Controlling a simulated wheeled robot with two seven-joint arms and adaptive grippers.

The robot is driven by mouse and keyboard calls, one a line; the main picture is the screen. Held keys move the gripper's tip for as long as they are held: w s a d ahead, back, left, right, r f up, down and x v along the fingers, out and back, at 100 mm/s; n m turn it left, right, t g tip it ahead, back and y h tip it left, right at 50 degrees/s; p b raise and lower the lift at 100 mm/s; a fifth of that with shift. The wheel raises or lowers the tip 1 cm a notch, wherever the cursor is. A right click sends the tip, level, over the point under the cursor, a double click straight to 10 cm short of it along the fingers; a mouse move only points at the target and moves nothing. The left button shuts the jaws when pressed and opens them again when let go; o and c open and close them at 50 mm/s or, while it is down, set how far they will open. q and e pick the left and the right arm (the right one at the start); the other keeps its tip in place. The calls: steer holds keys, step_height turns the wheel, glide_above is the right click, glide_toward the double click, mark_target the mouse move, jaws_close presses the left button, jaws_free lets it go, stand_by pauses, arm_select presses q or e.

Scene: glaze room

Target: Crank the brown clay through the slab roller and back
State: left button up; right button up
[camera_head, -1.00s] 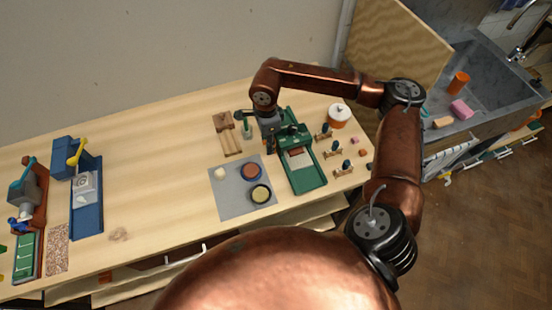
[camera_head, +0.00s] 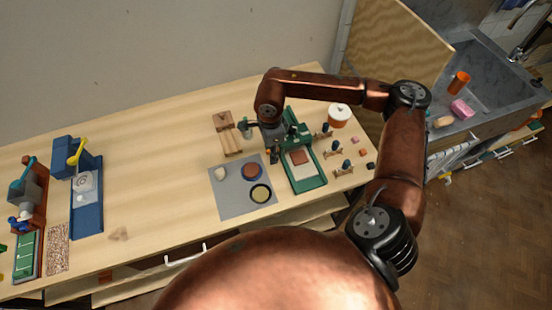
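The green slab roller (camera_head: 316,182) stands on the bench right of the grey mat. The brown clay (camera_head: 299,157) lies as a flat piece on the pale bed of the roller, on the near side of its green bridge. My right gripper (camera_head: 272,153) is at the left side of the roller, pointing down beside the bridge, near where a crank would be. The crank handle and the fingertips are too small and dark to make out, so I cannot tell whether the gripper is shut on it. My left gripper is not in view.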

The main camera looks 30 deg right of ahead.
steer(key=shift+s+f, duration=0.1)
stand_by(0.3)
steer(key=shift+s+a+f+b, duration=0.25)
steer(key=shift+s+f+b, duration=0.25)
steer(key=shift+s+f, duration=0.4)
steer(key=shift+w, duration=0.25)
steer(key=shift+w+d, duration=0.1)
steer(key=shift+w, duration=0.1)
step_height(320, 180, up, 7)
steer(key=p, duration=0.2)
steer(key=shift+p, duration=0.4)
steer(key=shift+r, duration=0.15)
